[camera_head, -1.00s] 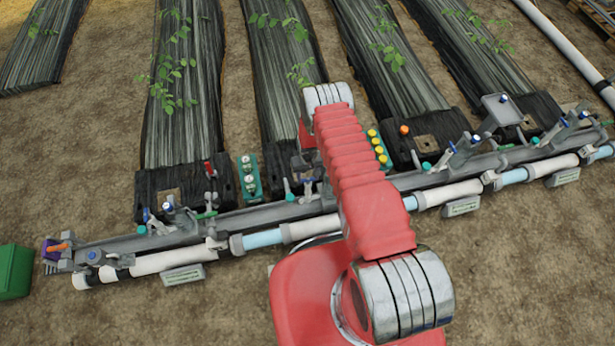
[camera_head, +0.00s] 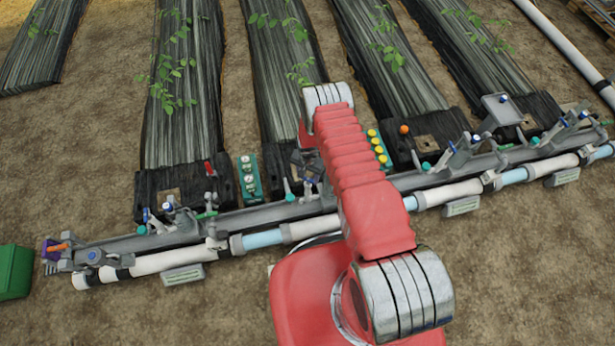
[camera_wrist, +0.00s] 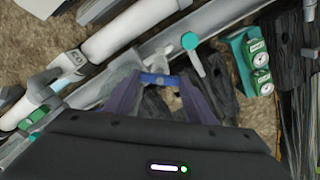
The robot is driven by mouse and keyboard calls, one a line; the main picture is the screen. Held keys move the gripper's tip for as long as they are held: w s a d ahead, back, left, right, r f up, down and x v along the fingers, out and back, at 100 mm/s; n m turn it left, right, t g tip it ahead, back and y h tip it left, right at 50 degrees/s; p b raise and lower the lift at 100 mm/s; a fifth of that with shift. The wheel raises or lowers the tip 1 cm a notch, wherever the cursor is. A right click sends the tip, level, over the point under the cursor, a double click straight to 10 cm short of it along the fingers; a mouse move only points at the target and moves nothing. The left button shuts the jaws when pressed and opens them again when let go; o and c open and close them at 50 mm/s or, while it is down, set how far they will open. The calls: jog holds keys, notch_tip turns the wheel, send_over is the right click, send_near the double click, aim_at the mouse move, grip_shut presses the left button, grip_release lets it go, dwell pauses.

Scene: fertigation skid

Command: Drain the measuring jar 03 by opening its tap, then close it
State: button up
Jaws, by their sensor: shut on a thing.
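In the wrist view my gripper (camera_wrist: 156,82) has its two dark purple fingers on either side of a small blue tap handle (camera_wrist: 150,78), and it is shut on it. In the head view my gripper (camera_head: 308,165) is partly hidden behind my red arm, at the grey rail.
A teal-capped lever (camera_wrist: 190,42) stands close to the right of my gripper. A green gauge block (camera_wrist: 257,62) is farther right. White pipe (camera_wrist: 125,28) runs along the left. In the head view more taps line the rail (camera_head: 245,217), and a green box (camera_head: 15,272) is far left.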

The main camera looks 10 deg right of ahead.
jog(key=m, duration=0.5)
jog(key=shift+m, duration=2.5)
jog(key=o, duration=1)
jog(key=shift+o, duration=0.2)
notch_tip(320, 180, up, 14)
jog(key=shift+f, duration=0.15)
